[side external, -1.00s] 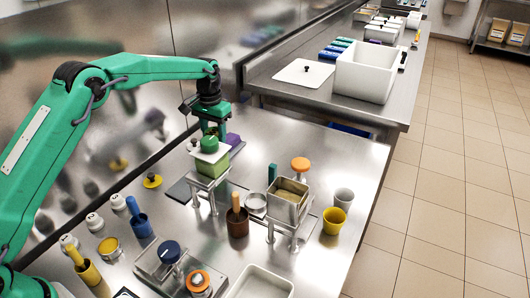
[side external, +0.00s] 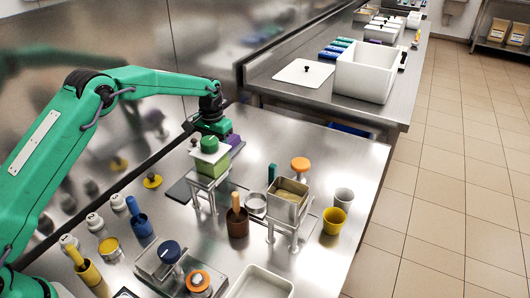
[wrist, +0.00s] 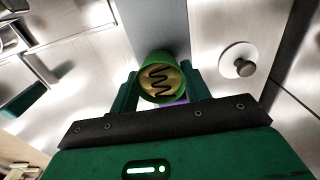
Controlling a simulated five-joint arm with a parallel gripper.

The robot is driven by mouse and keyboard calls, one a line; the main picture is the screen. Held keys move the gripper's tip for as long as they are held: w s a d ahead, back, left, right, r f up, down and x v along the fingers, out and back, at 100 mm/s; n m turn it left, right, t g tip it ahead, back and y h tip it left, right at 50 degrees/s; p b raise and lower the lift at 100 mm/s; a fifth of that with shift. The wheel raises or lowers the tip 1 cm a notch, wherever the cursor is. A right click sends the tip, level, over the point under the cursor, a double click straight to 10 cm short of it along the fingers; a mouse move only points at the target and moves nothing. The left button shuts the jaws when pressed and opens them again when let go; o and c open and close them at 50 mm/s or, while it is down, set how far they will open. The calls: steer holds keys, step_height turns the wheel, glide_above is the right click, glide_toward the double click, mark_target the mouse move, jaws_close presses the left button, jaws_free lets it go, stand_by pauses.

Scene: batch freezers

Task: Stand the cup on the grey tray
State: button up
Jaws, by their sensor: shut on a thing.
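In the wrist view, my gripper (wrist: 163,88) has its two green fingers on either side of a green cup (wrist: 161,62) with a pale yellow filling and a dark zigzag on top. The cup is shut between the fingers. A flat grey surface, apparently the grey tray (wrist: 163,22), lies beyond it; whether the cup touches it cannot be told. The dark grey tray (side external: 179,192) lies flat behind that stand, partly covered from view.
A metal hopper (side external: 288,203), a yellow cup (side external: 334,220) and a grey cup (side external: 344,197) stand at right.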

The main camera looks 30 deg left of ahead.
steer(key=shift+f, duration=0.15)
steer(key=o, duration=1)
step_height(320, 180, up, 12)
steer(key=shift+r, duration=0.2)
stand_by(0.5)
